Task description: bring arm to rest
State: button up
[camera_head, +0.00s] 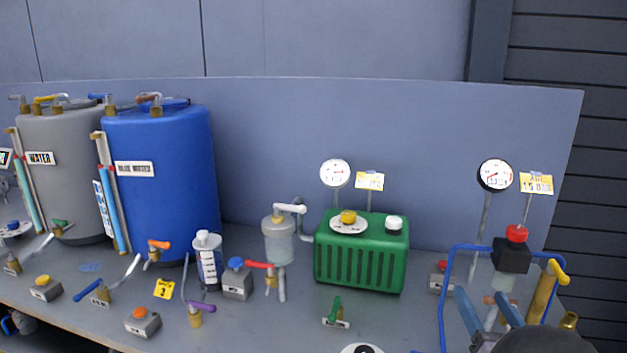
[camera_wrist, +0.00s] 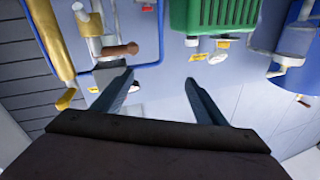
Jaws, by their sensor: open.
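My gripper (camera_head: 483,297) is at the lower right of the head view, in front of the blue pipe frame. Its two blue-grey fingers are spread apart and nothing shows between them. In the wrist view my gripper (camera_wrist: 160,82) also shows open and empty, with its fingers apart above the grey surface. The dark wrist body covers the bottom of that view.
A green ribbed box (camera_head: 360,252) stands left of my gripper. The blue pipe frame (camera_head: 443,300), a brass cylinder (camera_head: 541,294) and a red-topped black block (camera_head: 512,255) are close around it. Blue (camera_head: 160,190) and grey (camera_head: 62,190) tanks stand far left.

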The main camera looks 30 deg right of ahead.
jog(key=w+a+r+m+g+h+p, duration=0.1)
jog(key=w+r+m+g+h+p, duration=0.1)
jog(key=w+r+m+g+p, duration=0.55)
jog(key=w+a+m+y+p, duration=0.2)
jog(key=w+a+y+p, duration=0.15)
jog(key=a, duration=0.55)
jog(key=w+a+m+y+p, duration=0.25)
jog(key=w+a, duration=0.25)
jog(key=a, duration=0.3)
jog(key=s+a+f+n+g+y+b, duration=0.1)
jog(key=s+a+f+n+g+y, duration=0.1)
jog(key=a+f+n, duration=0.55)
jog(key=s+a+f+n+g+y+b, duration=0.1)
jog(key=s+a+f+n+g+y, duration=0.3)
jog(key=a, duration=0.6)
jog(key=s+a+f+n+g+b, duration=0.1)
jog(key=s+a+f+n+g, duration=0.1)
jog(key=s+a+f+n, duration=0.3)
jog(key=s+a+n, duration=0.3)
jog(key=s+n, duration=0.1)
jog(key=shift+s+f+g+b, duration=0.15)
jog(key=shift+f+g+b, duration=0.05)
jog(key=shift+g+b, duration=0.2)
